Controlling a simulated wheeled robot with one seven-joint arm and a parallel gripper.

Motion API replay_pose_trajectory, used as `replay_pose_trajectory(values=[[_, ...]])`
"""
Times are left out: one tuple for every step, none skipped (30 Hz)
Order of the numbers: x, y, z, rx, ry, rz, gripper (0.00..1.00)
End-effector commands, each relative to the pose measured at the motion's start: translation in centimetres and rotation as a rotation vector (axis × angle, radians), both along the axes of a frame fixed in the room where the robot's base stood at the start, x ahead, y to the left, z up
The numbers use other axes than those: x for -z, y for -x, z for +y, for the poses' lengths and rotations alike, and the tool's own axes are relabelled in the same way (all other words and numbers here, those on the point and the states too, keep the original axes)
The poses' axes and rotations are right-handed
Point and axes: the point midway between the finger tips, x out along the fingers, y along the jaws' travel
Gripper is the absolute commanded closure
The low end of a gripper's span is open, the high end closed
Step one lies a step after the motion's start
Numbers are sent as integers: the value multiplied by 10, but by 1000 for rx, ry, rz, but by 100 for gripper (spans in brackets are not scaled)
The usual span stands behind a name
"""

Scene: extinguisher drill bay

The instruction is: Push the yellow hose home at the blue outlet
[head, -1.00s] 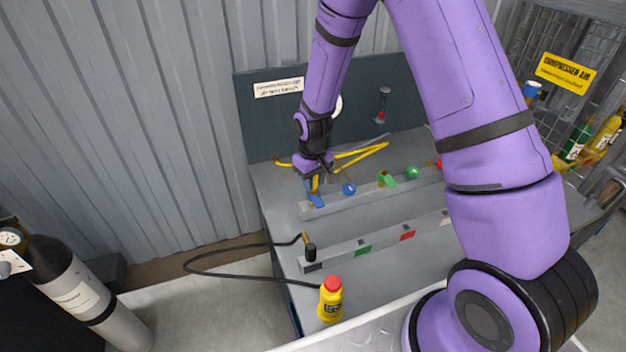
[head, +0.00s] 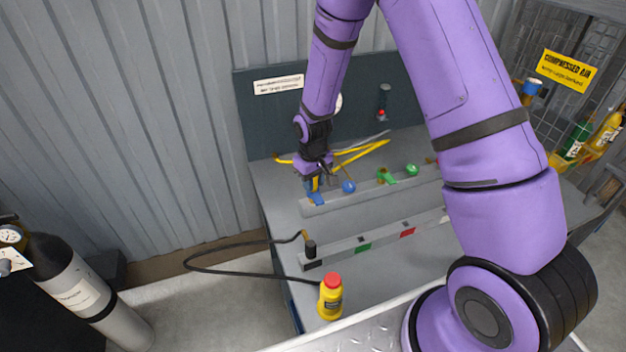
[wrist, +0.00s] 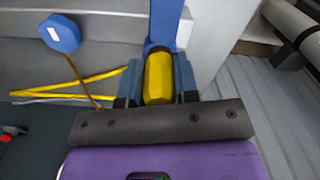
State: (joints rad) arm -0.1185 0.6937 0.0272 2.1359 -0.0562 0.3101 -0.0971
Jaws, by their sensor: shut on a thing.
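The yellow hose (head: 360,157) lies looped on the back of the bench. Its yellow end piece (wrist: 158,77) is between the fingers of my gripper (head: 315,186), which is shut on it; the gripper also shows in the wrist view (wrist: 157,85). The blue outlet (head: 317,199) is at the left end of the rear grey rail. In the wrist view a blue part (wrist: 166,22) lies straight ahead of the yellow end piece, in line with it and seemingly against it. The fingers hide how deep the end sits.
A blue knob (head: 348,187), green lever (head: 387,180) and green knob (head: 411,170) stand along the rear rail to the right. A front rail (head: 335,254) bears coloured labels and a black hose end.

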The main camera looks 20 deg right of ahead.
Motion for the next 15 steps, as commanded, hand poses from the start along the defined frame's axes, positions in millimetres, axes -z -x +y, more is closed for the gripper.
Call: replay_pose_trajectory(values=[[1, 0, 0, 0, 0, 1, 96], [1, 0, 0, 0, 0, 1, 96], [1, 0, 0, 0, 0, 1, 96], [1, 0, 0, 0, 0, 1, 96], [1, 0, 0, 0, 0, 1, 96], [1, 0, 0, 0, 0, 1, 96], [1, 0, 0, 0, 0, 1, 96], [1, 1, 0, 0, 0, 1, 65], [1, 1, 0, 0, 0, 1, 55], [1, 1, 0, 0, 0, 1, 48], [1, 0, 0, 0, 0, 1, 42], [1, 0, 0, 0, 0, 1, 42], [1, 0, 0, 0, 0, 1, 42], [1, 0, 0, 0, 0, 1, 42], [1, 0, 0, 0, 0, 1, 42]])
